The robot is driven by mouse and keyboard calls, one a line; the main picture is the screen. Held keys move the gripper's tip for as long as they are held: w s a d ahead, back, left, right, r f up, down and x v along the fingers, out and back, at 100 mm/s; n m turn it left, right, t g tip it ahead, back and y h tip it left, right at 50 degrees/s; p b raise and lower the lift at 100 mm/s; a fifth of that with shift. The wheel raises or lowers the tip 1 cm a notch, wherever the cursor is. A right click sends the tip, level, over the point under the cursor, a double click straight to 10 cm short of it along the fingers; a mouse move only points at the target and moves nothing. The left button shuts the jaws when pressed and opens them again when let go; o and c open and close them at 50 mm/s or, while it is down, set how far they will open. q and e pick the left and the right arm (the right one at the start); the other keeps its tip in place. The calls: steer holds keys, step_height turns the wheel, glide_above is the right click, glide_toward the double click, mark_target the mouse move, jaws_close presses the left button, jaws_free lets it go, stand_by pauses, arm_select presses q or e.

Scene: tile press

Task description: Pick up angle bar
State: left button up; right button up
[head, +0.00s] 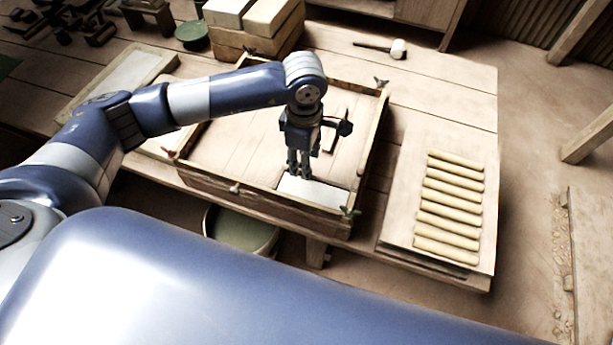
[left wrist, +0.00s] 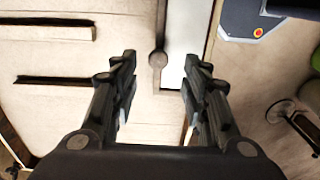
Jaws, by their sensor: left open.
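My left gripper (head: 299,172) points down inside a shallow wooden frame (head: 215,188), near its front right corner. It is open and empty. In the left wrist view its fingers (left wrist: 160,85) are spread apart, with a white plate (left wrist: 183,50) and a small round knob showing between and beyond them. The white plate (head: 315,192) lies in the frame beside the fingertips. A thin pale bar (head: 329,138), perhaps the angle bar, lies behind the gripper and is partly hidden by it. Two thin bars (left wrist: 50,32) show at left in the wrist view. My right gripper is not in view.
Several round rods (head: 450,190) lie on a board to the right. A mallet (head: 397,48) and stacked blocks (head: 270,22) are at the back. A green bucket (head: 245,232) is below the table's front edge. Small clamps stand at the frame's corners.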

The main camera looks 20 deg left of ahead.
mark_target(284, 169)
arm_select(q)
steer(key=f+p, duration=0.2)
steer(key=f, duration=0.1)
steer(key=shift+w+d+f, duration=0.1)
steer(key=shift+d+f, duration=0.15)
steer(key=shift+d, duration=0.1)
steer(key=shift+f, duration=0.6)
jaws_close()
steer(key=shift+w+r, duration=0.1)
